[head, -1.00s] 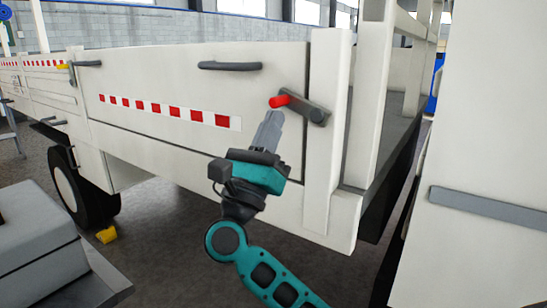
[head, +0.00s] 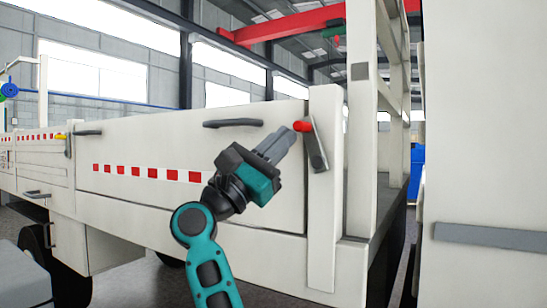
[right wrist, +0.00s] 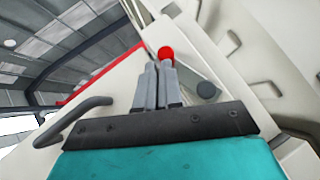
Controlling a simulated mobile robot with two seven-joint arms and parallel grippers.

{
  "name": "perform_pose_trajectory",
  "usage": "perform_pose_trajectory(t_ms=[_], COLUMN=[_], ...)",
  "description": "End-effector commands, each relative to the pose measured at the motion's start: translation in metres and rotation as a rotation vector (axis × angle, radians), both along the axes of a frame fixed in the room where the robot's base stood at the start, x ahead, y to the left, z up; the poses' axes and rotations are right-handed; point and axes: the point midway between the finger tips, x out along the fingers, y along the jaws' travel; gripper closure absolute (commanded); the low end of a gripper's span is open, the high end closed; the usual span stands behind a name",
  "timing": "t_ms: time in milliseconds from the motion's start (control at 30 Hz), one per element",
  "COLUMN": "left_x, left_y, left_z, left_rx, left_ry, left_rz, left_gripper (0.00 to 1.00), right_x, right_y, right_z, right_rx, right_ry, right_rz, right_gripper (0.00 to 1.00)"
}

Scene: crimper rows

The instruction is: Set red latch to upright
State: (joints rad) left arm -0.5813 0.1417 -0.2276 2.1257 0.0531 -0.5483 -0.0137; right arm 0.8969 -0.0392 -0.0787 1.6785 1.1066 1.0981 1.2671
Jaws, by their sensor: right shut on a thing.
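The red latch (head: 302,126) is a dark grey lever with a red knob at its upper end, on the right end of the white truck side panel. The lever stands close to upright, its top leaning slightly left. My right gripper (head: 286,140) reaches up to it from the lower left, shut on the red knob end. In the right wrist view the red knob (right wrist: 166,54) shows at the tips of the closed fingers (right wrist: 157,80), which hide part of the lever. My left gripper is not in view.
A dark grab handle (head: 233,123) sits on the panel to the left of the latch; it also shows in the right wrist view (right wrist: 75,120). A white post (head: 325,230) stands just right of the panel. A yellow-tipped latch (head: 62,137) is farther left.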

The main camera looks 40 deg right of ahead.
Motion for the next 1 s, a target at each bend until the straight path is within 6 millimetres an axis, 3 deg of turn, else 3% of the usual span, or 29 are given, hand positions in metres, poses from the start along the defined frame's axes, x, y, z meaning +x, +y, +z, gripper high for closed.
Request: perform_pose_trajectory(t_ms=[400, 1000], left_x=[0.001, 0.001], left_y=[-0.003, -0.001], left_z=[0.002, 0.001], left_rx=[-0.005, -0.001], left_ry=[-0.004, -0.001], left_rz=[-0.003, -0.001], left_gripper=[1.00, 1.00], right_x=[-0.010, -0.013], right_y=[-0.006, -0.008], right_z=[0.014, 0.018], right_rx=[-0.003, -0.005], right_ry=[-0.001, -0.001], right_rz=[0.002, -0.001], right_gripper=[1.00, 1.00])
